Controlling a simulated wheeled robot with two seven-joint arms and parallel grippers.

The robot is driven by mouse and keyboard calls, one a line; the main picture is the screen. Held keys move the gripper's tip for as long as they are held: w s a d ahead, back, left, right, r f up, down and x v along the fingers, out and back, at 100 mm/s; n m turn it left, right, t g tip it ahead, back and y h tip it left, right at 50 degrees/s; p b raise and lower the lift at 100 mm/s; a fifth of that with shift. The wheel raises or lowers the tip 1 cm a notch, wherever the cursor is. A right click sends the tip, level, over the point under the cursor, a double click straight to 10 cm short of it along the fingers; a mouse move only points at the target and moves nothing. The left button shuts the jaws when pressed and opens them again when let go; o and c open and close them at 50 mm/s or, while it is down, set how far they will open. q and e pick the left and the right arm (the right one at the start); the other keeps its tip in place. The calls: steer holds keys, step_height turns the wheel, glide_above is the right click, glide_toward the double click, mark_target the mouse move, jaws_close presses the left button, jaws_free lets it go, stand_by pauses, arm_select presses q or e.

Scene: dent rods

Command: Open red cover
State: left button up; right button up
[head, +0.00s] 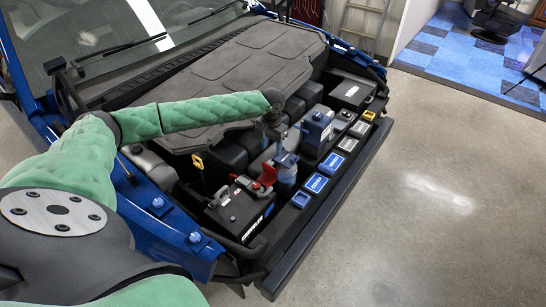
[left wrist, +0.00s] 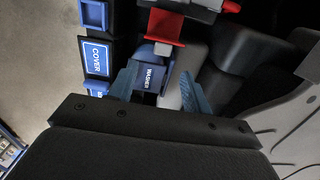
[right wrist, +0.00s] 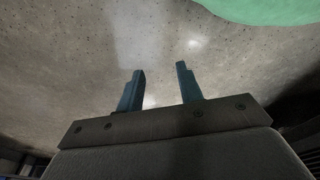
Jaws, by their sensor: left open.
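The red cover (head: 268,174) sits by the inner end of the black battery (head: 237,213) in the engine bay. In the left wrist view the red cover (left wrist: 164,27) shows near the top, beyond my fingertips. My left gripper (head: 281,138) points down over the bay, just above and beside the cover. Its two fingers (left wrist: 157,76) are apart, with the blue washer cap (left wrist: 149,77) showing between them; I cannot tell whether they touch it. The red cover is outside the fingers. My right gripper (right wrist: 160,70) is open and empty over the bare floor.
Blue labelled lids (head: 317,183) line the front edge of the bay. A blue-capped reservoir (head: 318,126) stands to the right of my left gripper. A grey engine cover (head: 225,75) lies behind. The concrete floor (head: 440,200) at right is clear.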

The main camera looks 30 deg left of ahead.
arm_select(q)
steer(key=shift+w+a+r, duration=0.1)
steer(key=shift+a+r, duration=0.05)
steer(key=shift+a, duration=0.05)
steer(key=shift+f, duration=0.2)
step_height(320, 180, down, 6)
steer(key=p, duration=0.2)
steer(key=shift+p, duration=0.35)
steer(key=shift+f, duration=0.65)
arm_select(e)
steer(key=s+d+f, duration=0.2)
steer(key=s+f, duration=0.1)
steer(key=s, duration=0.1)
steer(key=shift+s+d+f, duration=0.25)
steer(key=shift+s, duration=0.15)
arm_select(q)
jaws_close()
arm_select(e)
steer(key=shift+d, duration=0.1)
